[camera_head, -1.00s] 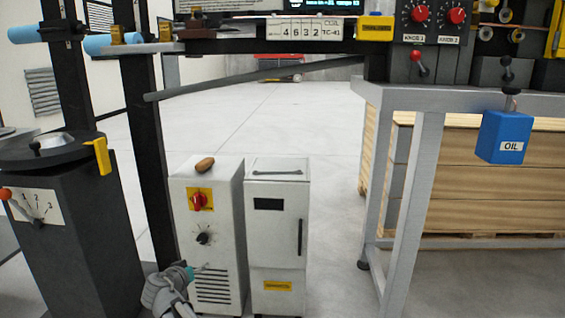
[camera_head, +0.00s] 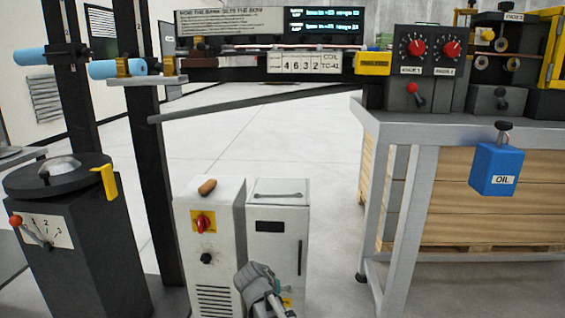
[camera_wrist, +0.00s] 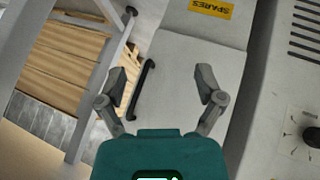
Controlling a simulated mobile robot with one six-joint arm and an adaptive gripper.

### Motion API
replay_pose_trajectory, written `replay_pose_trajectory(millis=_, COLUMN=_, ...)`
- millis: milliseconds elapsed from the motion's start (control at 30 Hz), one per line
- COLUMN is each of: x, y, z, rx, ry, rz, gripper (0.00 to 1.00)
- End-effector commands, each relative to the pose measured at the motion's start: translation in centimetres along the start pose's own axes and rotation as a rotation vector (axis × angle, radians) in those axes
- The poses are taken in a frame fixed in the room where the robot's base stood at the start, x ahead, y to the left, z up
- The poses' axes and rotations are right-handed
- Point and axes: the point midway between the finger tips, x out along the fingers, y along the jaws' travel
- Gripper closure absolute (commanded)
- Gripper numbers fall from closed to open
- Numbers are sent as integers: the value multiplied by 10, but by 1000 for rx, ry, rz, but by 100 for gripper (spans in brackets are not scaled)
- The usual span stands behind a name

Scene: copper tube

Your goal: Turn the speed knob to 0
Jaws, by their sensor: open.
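A black knob (camera_head: 206,258) with a dial around it sits on the front of the white left cabinet, below a red rotary switch (camera_head: 203,222) on a yellow plate. I cannot read which of these is labelled speed. In the wrist view, a black knob (camera_wrist: 312,137) shows at the right edge, partly cut off, beside vent slots. My gripper (camera_wrist: 163,88) is open and empty, over the front of the cabinet marked SPARES, with the knob off to its right. In the head view my grey wrist covers the lower front of that cabinet.
The SPARES cabinet (camera_head: 276,212) with a dark vertical handle (camera_wrist: 143,88) stands right of the knob cabinet (camera_head: 226,232). A metal bench (camera_head: 440,132) and stacked wood are further right. A dark pedestal (camera_head: 70,250) stands left. Open floor lies behind.

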Motion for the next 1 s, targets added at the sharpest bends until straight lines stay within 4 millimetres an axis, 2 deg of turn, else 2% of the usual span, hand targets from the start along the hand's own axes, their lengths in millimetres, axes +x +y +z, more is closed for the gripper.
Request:
replay_pose_trajectory(millis=33, x=-5, y=22, z=4, rx=2, ry=-39, rz=-5, gripper=13)
replay_pose_trajectory(millis=100, x=-5, y=43, z=11, rx=-1, ry=-96, rz=-18, gripper=13)
replay_pose_trajectory(millis=267, x=-8, y=88, z=30, rx=-8, ry=-217, rz=-61, gripper=13)
replay_pose_trajectory(millis=500, x=-24, y=146, z=58, rx=-18, ry=-376, rz=-164, gripper=13)
replay_pose_trajectory(millis=700, x=-41, y=182, z=79, rx=-25, ry=-472, rz=-264, gripper=13)
replay_pose_trajectory(millis=1000, x=-63, y=211, z=98, rx=-32, ry=-545, rz=-380, gripper=13)
